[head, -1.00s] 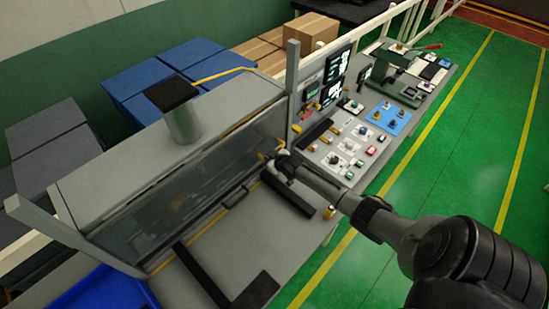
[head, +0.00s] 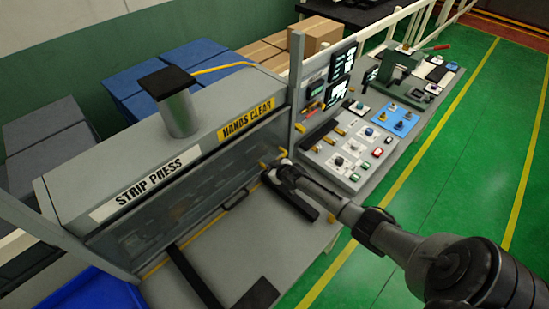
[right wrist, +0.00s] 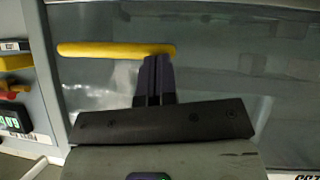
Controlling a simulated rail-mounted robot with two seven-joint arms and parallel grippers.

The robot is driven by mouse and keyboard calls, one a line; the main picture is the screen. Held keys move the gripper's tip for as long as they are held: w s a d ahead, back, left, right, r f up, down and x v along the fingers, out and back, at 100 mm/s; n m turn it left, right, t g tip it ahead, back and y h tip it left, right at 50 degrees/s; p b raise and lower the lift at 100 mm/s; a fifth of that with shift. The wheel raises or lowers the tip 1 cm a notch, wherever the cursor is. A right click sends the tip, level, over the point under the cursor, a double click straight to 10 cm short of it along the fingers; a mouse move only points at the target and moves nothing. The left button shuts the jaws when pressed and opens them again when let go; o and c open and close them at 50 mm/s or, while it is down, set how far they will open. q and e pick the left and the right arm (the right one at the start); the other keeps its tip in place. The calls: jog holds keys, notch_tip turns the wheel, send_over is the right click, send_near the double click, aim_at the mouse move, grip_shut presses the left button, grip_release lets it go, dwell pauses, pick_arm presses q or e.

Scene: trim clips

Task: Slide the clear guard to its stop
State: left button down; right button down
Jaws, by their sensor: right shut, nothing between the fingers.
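The clear guard (head: 190,200) is a see-through panel across the front of the grey strip press, below its white and yellow labels. It fills much of the right wrist view (right wrist: 220,75). A yellow bar (right wrist: 95,49) lies across the panel there. My right gripper (head: 268,172) is at the guard's right end. Its fingers (right wrist: 157,62) are shut and empty, with the tips overlapping the bar's right end; I cannot tell whether they touch it. My left gripper is not in view.
The grey strip press (head: 75,190) has an upright post (head: 297,85) at its right end. A button panel (head: 350,150) stands right of my gripper. Dark rails lie on the bench in front. A blue tray (head: 95,292) is at lower left.

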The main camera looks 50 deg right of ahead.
jog(key=w+r+p+v, duration=0.1)
jog(key=p+v, duration=0.3)
jog(key=v, duration=0.9)
jog(key=shift+w+r, duration=0.35)
jog(key=shift+r, duration=0.25)
jog(key=shift+a, duration=0.1)
